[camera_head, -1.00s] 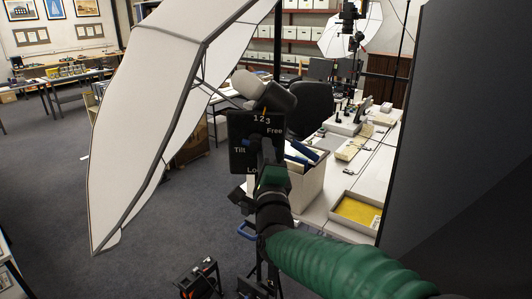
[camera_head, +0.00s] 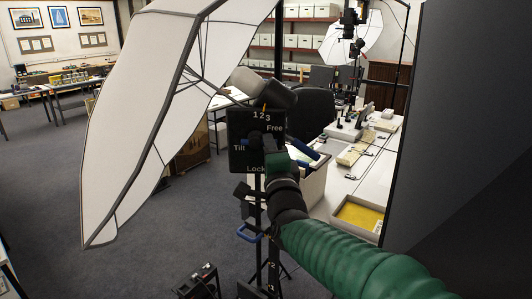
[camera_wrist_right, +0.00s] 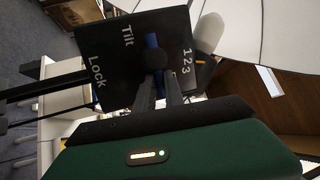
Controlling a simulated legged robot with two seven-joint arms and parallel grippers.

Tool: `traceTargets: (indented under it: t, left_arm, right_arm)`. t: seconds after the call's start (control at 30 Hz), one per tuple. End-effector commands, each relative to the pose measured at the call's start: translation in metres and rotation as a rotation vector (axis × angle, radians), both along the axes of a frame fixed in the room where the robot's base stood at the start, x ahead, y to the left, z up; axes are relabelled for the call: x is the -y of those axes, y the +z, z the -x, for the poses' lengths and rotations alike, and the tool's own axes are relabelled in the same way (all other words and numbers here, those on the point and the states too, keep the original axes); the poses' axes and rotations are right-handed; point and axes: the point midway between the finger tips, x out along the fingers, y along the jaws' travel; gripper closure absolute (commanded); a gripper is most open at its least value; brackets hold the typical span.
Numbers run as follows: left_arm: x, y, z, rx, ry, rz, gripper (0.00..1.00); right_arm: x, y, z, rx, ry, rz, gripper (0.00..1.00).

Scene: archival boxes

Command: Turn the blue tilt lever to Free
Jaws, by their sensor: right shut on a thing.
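The black control plate (camera_head: 238,158) carries the white words Tilt, Free and Lock and the numbers 123. It also shows in the right wrist view (camera_wrist_right: 100,50). The blue tilt lever (camera_wrist_right: 151,41) sits on a dark round pivot, and its arm runs down between my fingers in that view. My right gripper (camera_wrist_right: 159,82) is shut on the lever, on the side away from the word Tilt. In the head view my right gripper (camera_head: 273,147) covers most of the lever, right of the pivot and between Free and Lock. My left gripper is out of view.
A large white umbrella (camera_head: 130,100) spreads to the left of the plate. Below hang a black stand and a blue handle (camera_head: 247,233). A white box (camera_head: 314,185) and a desk with a yellow-bottomed tray (camera_head: 358,217) stand to the right. A dark panel (camera_head: 460,120) fills the right edge.

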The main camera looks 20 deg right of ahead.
Motion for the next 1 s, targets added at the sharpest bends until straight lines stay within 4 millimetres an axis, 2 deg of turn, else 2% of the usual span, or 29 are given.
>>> traceTargets:
  t: [0.07,0.1,0.27,0.53,0.63,0.77,1.0]
  left_arm:
    - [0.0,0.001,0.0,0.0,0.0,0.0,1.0]
    - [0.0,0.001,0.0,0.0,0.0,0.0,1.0]
    - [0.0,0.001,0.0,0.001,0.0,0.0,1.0]
    - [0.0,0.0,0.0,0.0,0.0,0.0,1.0]
    - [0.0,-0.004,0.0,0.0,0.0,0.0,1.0]
    - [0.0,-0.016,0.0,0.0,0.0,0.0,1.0]
    - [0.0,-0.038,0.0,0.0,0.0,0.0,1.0]
  right_arm:
    - [0.005,0.0,0.0,0.001,-0.01,-0.001,1.0]
    - [0.005,0.0,0.0,0.001,-0.01,-0.001,0.84]
    - [0.003,0.001,0.0,0.002,-0.007,-0.001,0.65]
    - [-0.001,0.001,0.001,0.003,-0.004,0.0,0.65]
    - [-0.002,-0.001,0.008,0.004,-0.003,-0.001,0.65]
    - [-0.004,-0.008,0.033,0.005,-0.002,-0.001,0.65]
    - [-0.011,-0.022,0.103,0.008,-0.002,-0.003,0.65]
